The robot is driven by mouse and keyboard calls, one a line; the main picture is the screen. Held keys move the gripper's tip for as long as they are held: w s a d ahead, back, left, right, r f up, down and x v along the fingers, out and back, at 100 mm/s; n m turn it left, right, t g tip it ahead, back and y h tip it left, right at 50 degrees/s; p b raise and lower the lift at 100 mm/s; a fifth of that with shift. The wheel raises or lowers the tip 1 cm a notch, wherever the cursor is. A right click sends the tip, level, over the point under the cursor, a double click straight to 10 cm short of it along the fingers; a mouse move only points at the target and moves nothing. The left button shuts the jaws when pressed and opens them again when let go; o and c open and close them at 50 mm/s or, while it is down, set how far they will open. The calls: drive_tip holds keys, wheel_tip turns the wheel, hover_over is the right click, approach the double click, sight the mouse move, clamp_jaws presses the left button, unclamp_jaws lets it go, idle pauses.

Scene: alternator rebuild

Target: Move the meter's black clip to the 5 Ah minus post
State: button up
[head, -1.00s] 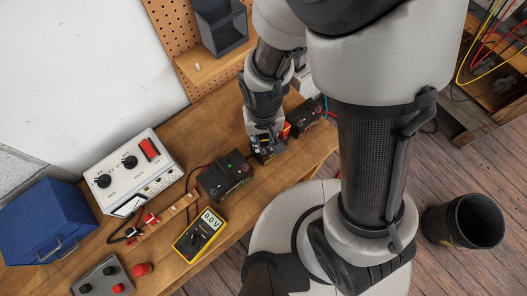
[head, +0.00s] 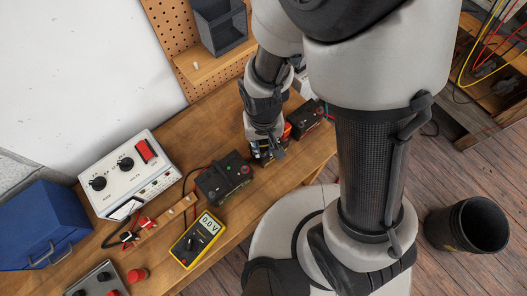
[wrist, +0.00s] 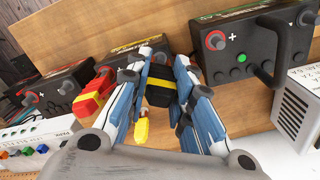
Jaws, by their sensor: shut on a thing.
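My gripper (wrist: 166,62) is shut on the black clip (wrist: 160,92), a black piece with a yellow band between the blue-sided fingers in the wrist view. A red clip with yellow parts (wrist: 94,94) is just left of the fingers, by a red post. The middle battery (wrist: 134,64) lies beyond the fingertips, partly hidden by them. The jaws' contact with any post cannot be told. In the head view my gripper (head: 266,148) is low over this battery. The yellow meter (head: 198,240) reads 0.0 V. The 5 Ah label is not readable.
A battery with a green dot (wrist: 255,48) and a raised handle stands close on the right in the wrist view. Another battery (wrist: 55,90) stands at left. The white bench unit (head: 130,174) and blue box (head: 42,224) are further left in the head view.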

drive_tip(key=shift+f, duration=0.25)
drive_tip(key=o, duration=0.8)
drive_tip(key=shift+o, duration=0.2)
drive_tip(key=shift+r, duration=0.1)
wheel_tip(320, 180, up, 9)
drive_tip(key=p, duration=0.7)
drive_tip(key=shift+f, duration=0.3)
